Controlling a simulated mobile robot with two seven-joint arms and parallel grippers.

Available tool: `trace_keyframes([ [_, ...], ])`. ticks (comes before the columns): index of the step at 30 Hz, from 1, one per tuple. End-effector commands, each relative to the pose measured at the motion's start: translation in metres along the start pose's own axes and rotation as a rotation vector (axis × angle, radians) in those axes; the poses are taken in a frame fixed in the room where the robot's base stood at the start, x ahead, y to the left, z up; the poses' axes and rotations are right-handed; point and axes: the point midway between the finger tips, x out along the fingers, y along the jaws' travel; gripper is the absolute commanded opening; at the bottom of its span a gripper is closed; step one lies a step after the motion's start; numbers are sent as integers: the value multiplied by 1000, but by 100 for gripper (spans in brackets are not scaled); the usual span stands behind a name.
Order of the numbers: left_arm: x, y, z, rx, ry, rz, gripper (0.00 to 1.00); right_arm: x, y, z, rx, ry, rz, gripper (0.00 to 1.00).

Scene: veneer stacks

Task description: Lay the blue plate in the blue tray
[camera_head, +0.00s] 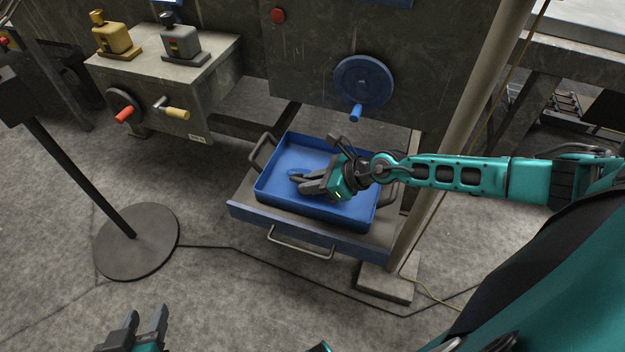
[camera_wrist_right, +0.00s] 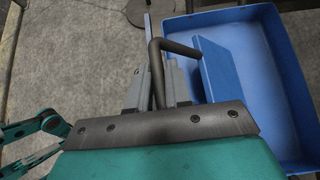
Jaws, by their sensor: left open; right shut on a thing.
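The blue tray (camera_head: 330,208) stands on a shelf below the machine, open at the top. It also shows in the right wrist view (camera_wrist_right: 270,50). My right gripper (camera_head: 300,184) reaches in from the right and is over the tray. It is shut on the dark bent handle of the blue plate. In the right wrist view the plate (camera_wrist_right: 215,68) is a flat blue panel beside the fingers, tilted, and overlaps the tray. In the head view the plate is mostly hidden or blends with the tray. My left gripper (camera_head: 146,318) is open and empty, low over the floor.
The shelf (camera_head: 240,196) has a blue front edge and a grey pull bar (camera_head: 298,246). A blue handwheel (camera_head: 363,82) is above the tray. A pale post (camera_head: 450,130) rises at its right. A round stand base (camera_head: 137,240) and cable lie on the floor at left.

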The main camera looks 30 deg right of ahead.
Motion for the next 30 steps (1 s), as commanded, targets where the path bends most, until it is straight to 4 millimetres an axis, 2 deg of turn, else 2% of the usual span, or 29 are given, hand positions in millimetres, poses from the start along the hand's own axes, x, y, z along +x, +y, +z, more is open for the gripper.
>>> trace_keyframes([
  [24, 0, 0, 0, 0, 0, 0, 43, 21, 28, -28, 2, 1, 0, 0],
  [30, 0, 0, 0, 0, 0, 0, 43, 23, 30, -30, 1, 1, 1, 0],
])
